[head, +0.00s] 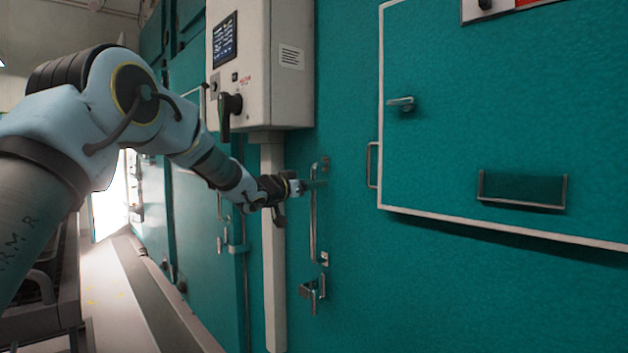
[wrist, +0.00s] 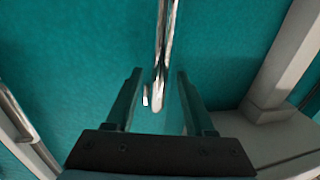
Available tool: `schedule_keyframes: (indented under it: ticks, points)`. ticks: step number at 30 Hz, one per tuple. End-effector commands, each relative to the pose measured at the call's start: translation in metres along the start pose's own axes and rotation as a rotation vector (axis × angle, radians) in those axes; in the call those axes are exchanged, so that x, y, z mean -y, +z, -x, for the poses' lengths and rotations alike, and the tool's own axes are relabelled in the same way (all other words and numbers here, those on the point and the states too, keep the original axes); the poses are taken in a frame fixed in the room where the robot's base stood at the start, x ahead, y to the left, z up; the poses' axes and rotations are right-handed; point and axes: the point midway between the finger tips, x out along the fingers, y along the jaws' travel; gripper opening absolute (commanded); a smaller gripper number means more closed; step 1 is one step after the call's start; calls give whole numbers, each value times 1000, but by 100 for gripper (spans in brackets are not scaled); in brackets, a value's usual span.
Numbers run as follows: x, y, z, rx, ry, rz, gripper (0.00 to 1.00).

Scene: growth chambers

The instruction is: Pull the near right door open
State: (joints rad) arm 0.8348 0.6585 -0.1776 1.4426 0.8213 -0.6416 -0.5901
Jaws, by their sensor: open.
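The near right door (head: 350,270) is a large teal panel and looks closed. Its long vertical metal handle (head: 313,225) stands left of a white-framed hatch. My gripper (head: 312,184) is at the upper part of this handle, reaching in from the left. In the wrist view my gripper (wrist: 160,73) is open, with one finger on each side of the metal handle bar (wrist: 162,45). The bar's end shows between the fingers, with gaps on both sides. Whether a finger touches the bar cannot be told.
A lever latch (head: 312,292) sits below the handle. A grey control box (head: 265,75) with a black rotary switch hangs above a pale vertical conduit (head: 273,260) left of the handle. The white-framed hatch (head: 500,120) has its own handles. The aisle floor (head: 115,290) is at left.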

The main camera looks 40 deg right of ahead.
Motion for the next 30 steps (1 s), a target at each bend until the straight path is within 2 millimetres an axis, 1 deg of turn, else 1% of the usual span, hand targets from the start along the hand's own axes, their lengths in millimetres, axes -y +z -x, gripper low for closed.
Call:
schedule_keyframes:
  ticks: [1, 4, 12, 14, 24, 27, 30]
  points:
    - [0, 0, -4, 1, 0, 0, 54]
    - [0, 0, -9, 0, 0, 0, 54]
    - [0, 1, -10, 1, -1, 0, 54]
    - [0, 1, -10, 1, -1, 0, 48]
    - [0, 1, -10, 1, -1, 0, 10]
    - [0, 0, -10, 1, -1, 0, 0]
    - [0, 0, -10, 1, -1, 0, 0]
